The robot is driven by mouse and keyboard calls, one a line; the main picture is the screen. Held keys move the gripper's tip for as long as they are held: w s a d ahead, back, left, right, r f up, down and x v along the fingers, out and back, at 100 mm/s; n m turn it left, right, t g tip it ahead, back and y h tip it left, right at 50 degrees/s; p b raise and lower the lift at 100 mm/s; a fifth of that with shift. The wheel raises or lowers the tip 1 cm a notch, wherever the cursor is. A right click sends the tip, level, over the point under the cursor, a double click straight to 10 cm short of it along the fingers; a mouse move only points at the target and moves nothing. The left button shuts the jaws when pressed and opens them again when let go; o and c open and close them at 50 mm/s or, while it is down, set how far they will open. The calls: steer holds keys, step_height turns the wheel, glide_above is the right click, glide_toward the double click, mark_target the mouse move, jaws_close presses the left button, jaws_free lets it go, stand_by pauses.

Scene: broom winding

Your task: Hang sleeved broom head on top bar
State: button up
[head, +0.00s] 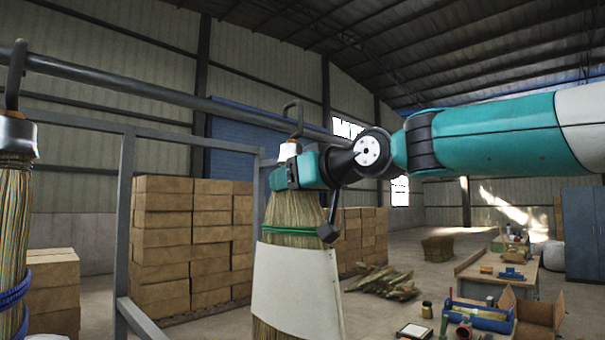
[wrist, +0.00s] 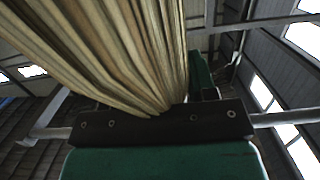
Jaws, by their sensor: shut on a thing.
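My gripper (head: 296,170) is shut on the neck of a straw broom head (head: 292,210) and holds it upright, bristles down. The broom head has a green binding and a white sleeve (head: 298,292) around its bristles. A dark hook (head: 293,112) rises from its white cap and overlaps the top bar (head: 225,105) in the head view. I cannot tell whether the hook is over the bar or in front of it. In the wrist view, the straw (wrist: 120,50) fans out beyond the dark jaw (wrist: 160,125); the hook is hidden there.
Another broom head (head: 14,210) with blue binding hangs by its hook from the bar at far left. A grey frame (head: 126,220) stands below the bar. Stacked cartons (head: 190,240) are behind. A workbench (head: 480,272) and a straw pile (head: 385,282) lie right.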

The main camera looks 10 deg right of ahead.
steer(key=shift+w+a+r, duration=0.15)
steer(key=shift+w+a, duration=0.15)
steer(key=shift+f+b, duration=1.1)
steer(key=shift+f, duration=0.2)
steer(key=o, duration=1.3)
steer(key=shift+c, duration=0.2)
steer(key=shift+o, duration=0.5)
steer(key=shift+f, duration=0.1)
